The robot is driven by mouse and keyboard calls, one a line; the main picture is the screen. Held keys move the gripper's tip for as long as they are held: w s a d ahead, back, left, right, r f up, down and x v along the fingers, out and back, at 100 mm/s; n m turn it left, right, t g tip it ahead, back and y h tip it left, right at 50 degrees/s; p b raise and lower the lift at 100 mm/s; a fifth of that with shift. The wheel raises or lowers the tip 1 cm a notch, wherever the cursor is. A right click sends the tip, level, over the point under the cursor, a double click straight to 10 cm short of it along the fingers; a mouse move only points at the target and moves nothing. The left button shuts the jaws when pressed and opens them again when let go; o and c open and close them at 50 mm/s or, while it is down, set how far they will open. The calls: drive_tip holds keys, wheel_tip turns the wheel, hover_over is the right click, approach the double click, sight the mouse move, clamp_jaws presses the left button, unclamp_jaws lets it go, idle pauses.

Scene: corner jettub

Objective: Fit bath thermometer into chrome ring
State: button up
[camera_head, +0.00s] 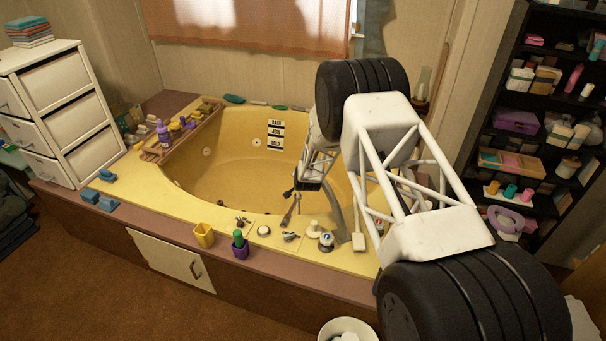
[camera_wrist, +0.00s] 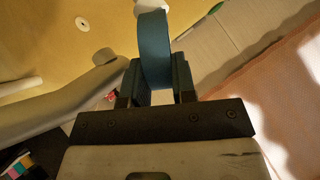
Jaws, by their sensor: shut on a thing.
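My gripper (camera_head: 298,187) is over the near right part of the yellow tub. In the wrist view my gripper (camera_wrist: 157,78) is shut on a blue, band-like piece with a white end, which looks like the bath thermometer (camera_wrist: 153,45). I cannot surely make out the chrome ring. A slim grey metal piece (camera_head: 291,208) stands just below my gripper by the tub's near rim; its shape is too small to tell. I see no contact between it and the held piece.
The tall curved spout (camera_head: 338,208) rises close to the right of my gripper. A loaded wooden tray (camera_head: 185,139) spans the tub's left side. The basin's middle is clear.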

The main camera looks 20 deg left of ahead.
wheel_tip(320, 180, down, 8)
idle(1.2)
idle(0.3)
drive_tip(key=o, duration=1)
drive_tip(key=shift+s, duration=0.1)
drive_tip(key=shift+v, duration=3.85)
drive_tip(key=shift+d, duration=0.1)
